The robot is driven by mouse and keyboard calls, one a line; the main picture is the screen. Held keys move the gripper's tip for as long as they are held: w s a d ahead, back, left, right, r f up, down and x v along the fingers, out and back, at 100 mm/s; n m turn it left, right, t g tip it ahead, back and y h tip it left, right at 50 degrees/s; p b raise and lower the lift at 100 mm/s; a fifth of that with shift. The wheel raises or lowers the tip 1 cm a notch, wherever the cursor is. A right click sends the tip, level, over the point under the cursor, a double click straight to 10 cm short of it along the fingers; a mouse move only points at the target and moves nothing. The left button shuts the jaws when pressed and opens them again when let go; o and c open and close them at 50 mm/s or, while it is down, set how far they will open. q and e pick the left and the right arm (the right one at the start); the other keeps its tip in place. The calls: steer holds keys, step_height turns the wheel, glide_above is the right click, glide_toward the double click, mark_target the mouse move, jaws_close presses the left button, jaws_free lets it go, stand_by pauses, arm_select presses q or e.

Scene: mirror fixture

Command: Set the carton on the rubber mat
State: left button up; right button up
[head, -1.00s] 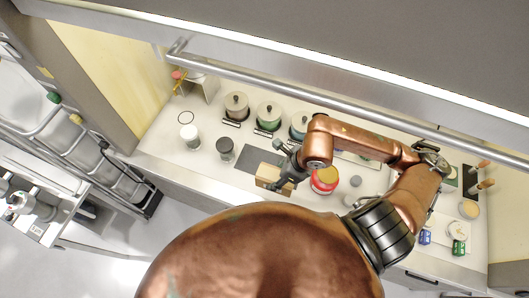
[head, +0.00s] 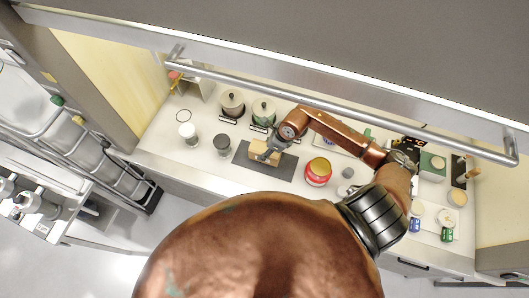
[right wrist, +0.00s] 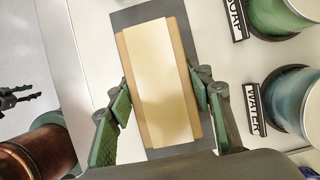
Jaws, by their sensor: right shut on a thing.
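The carton (head: 259,152) is a tan box with a paler top face. My right gripper (head: 268,154) is shut on it; in the right wrist view its green finger pads press the carton (right wrist: 162,80) from both long sides. The rubber mat (head: 281,173) is a dark grey rectangle on the counter. The carton is over the mat, which shows past its ends in the right wrist view (right wrist: 136,18). I cannot tell whether its underside touches the mat. A dark claw (right wrist: 16,97) at the left edge there seems to be my left gripper, its opening unclear.
A red jar with a yellow lid (head: 318,174) stands just right of the mat. A dark-lidded jar (head: 222,143) and a white one (head: 188,132) stand left of it. Lidded canisters (head: 232,103) with label plates stand behind. A long metal rail (head: 330,108) crosses above the counter.

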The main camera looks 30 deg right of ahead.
steer(key=shift+s+f+p, duration=0.2)
steer(key=shift+f+p, duration=0.25)
steer(key=shift+f, duration=1)
steer(key=o, duration=1.2)
steer(key=shift+o, duration=0.7)
arm_select(q)
steer(key=shift+s+r, duration=0.35)
steer(key=shift+r, duration=0.15)
arm_select(e)
steer(key=shift+o, duration=0.2)
arm_select(q)
steer(key=shift+s, duration=0.1)
arm_select(e)
steer(key=shift+r, duration=0.45)
steer(key=b+v, duration=0.2)
steer(key=v, duration=0.8)
steer(key=shift+s+d+r, duration=0.1)
steer(key=shift+d, duration=0.05)
arm_select(q)
steer(key=shift+s+f, duration=0.15)
steer(key=shift+f, duration=0.8)
arm_select(e)
steer(key=shift+s+d+r, duration=0.1)
steer(key=shift+s+r, duration=0.1)
steer(key=shift+r, duration=0.35)
